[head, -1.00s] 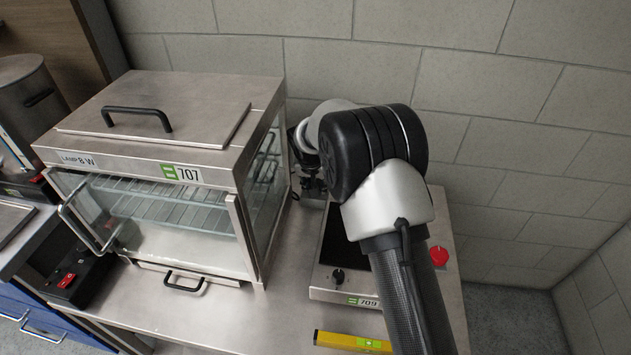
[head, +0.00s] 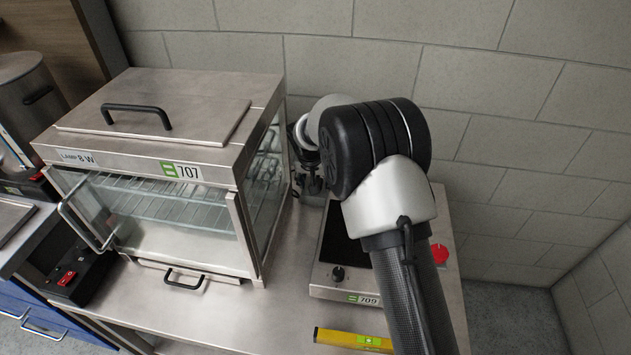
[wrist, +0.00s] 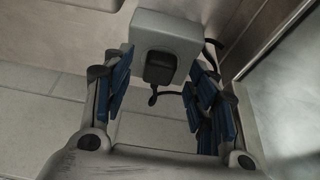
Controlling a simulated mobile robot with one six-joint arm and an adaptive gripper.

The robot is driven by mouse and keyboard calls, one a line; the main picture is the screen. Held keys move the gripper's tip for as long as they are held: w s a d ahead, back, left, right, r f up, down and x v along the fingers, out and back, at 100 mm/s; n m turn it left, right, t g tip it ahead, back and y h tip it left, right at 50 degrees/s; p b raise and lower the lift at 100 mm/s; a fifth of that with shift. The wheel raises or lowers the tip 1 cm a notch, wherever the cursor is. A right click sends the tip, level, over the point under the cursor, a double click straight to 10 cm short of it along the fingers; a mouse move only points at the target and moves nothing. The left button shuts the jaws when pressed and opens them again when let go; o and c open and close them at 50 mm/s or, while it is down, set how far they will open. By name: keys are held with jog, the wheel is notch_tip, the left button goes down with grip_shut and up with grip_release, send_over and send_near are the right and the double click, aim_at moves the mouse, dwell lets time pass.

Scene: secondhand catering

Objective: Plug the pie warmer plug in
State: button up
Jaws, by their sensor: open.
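The pie warmer (head: 170,165) is a steel and glass cabinet marked 707 on the left of the bench. In the wrist view a black plug (wrist: 158,69) sits against the front face of a grey box (wrist: 176,30), with a thin dark cord below it. I cannot tell whether it is seated in a socket there. My gripper (wrist: 164,75) is open, its blue-padded fingers on either side of the plug with gaps visible. In the head view my gripper (head: 309,172) is behind the warmer's right side, mostly hidden by my arm.
A hot plate marked 709 (head: 330,283) with a red button stands under my arm. A yellow level (head: 350,341) lies at the bench's (head: 225,318) front. A tiled wall (head: 500,90) closes the back. A black box with a red switch (head: 78,275) is at left.

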jog(key=s+d+r, duration=0.2)
jog(key=s+r, duration=0.4)
jog(key=r, duration=0.4)
jog(key=s+d+r, duration=0.3)
jog(key=s+r, duration=0.3)
jog(key=r, duration=0.3)
jog(key=s+d+r+n, duration=0.1)
jog(key=s+d+r, duration=0.2)
jog(key=s, duration=0.6)
jog(key=s+d+r, duration=0.3)
jog(key=s, duration=0.7)
jog(key=s+d+f+n, duration=0.1)
jog(key=s+f, duration=0.2)
jog(key=s, duration=0.9)
jog(key=shift+s+d+y, duration=0.2)
jog(key=shift+s+y, duration=0.05)
jog(key=shift+y, duration=0.15)
